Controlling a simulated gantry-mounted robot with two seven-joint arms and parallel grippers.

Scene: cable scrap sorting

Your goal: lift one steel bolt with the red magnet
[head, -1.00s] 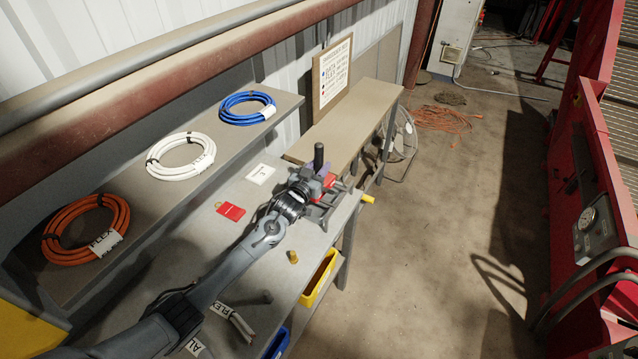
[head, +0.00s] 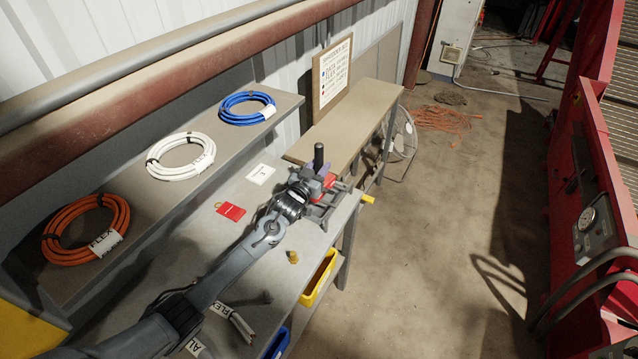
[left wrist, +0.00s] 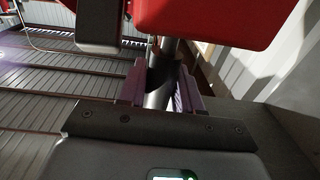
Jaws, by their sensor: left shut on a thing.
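My left gripper (head: 320,177) is over the far end of the grey bench, its purple fingers shut on a dark upright handle (head: 318,155). In the left wrist view the handle (left wrist: 158,85) stands between the fingers (left wrist: 160,88). A red body (left wrist: 205,20) fills the top of that view and also shows beside the gripper in the head view (head: 329,180). I cannot tell whether it is the red magnet joined to the handle or part of the grey fixture (head: 320,214) below. I cannot make out a steel bolt. My right gripper is out of view.
A red tag-like piece (head: 231,211) and a white card (head: 261,174) lie on the bench. A small brass-coloured piece (head: 293,257) stands near the front edge. Yellow (head: 319,278) and blue (head: 277,344) bins hang there. Cable coils (head: 248,107) lie on the shelf behind.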

